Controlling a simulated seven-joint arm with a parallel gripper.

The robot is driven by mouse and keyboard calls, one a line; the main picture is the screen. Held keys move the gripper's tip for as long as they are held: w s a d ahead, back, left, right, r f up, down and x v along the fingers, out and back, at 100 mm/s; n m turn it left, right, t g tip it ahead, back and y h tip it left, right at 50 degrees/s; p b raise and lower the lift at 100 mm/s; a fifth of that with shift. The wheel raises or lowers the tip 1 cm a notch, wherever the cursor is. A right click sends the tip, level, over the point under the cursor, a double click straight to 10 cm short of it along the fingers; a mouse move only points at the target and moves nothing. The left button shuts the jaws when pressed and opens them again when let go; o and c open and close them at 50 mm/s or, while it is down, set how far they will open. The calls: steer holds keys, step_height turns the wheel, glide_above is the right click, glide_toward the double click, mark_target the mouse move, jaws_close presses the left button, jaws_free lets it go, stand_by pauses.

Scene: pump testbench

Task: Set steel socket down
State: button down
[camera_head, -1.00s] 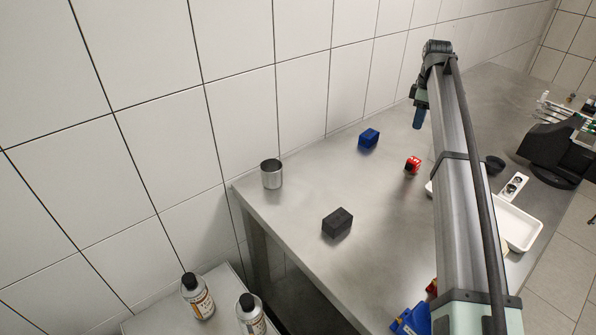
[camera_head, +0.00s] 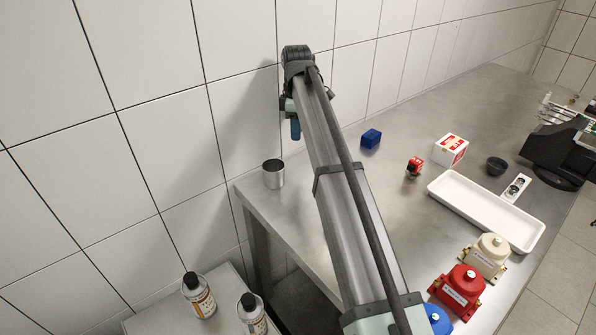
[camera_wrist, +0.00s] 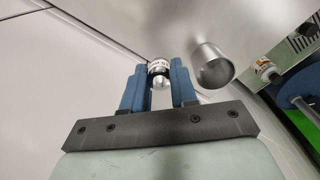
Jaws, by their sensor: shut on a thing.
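The steel socket (camera_wrist: 159,68) is a small, shiny round part with markings and a dark band. It sits between the blue fingertips of my gripper (camera_wrist: 160,76) in the wrist view, and the gripper is shut on it. In the head view my gripper (camera_head: 295,129) is raised above the table's far-left end, near the tiled wall. The socket cannot be made out there. An open steel cup (camera_head: 273,173) stands upright near the table's left corner. It also shows in the wrist view (camera_wrist: 213,66), right of the socket and apart from it.
Red (camera_head: 459,292) and cream (camera_head: 487,257) pump-like housings stand at the front. Two bottles (camera_head: 199,296) stand lower left.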

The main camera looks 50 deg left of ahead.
mark_target(298, 171)
steer(key=shift+s+d+f, duration=0.2)
steer(key=shift+d+f, duration=0.15)
steer(key=shift+f, duration=1.4)
steer(key=shift+s+d+f, duration=0.15)
steer(key=shift+d+f, duration=0.15)
steer(key=shift+f, duration=1.45)
steer(key=shift+s+d+f, duration=0.2)
steer(key=shift+d+f, duration=0.15)
steer(key=shift+f, duration=1.4)
steer(key=shift+f, duration=0.2)
steer(key=c, duration=0.9)
jaws_free()
step_height(298, 171, up, 12)
steer(key=shift+r, duration=0.2)
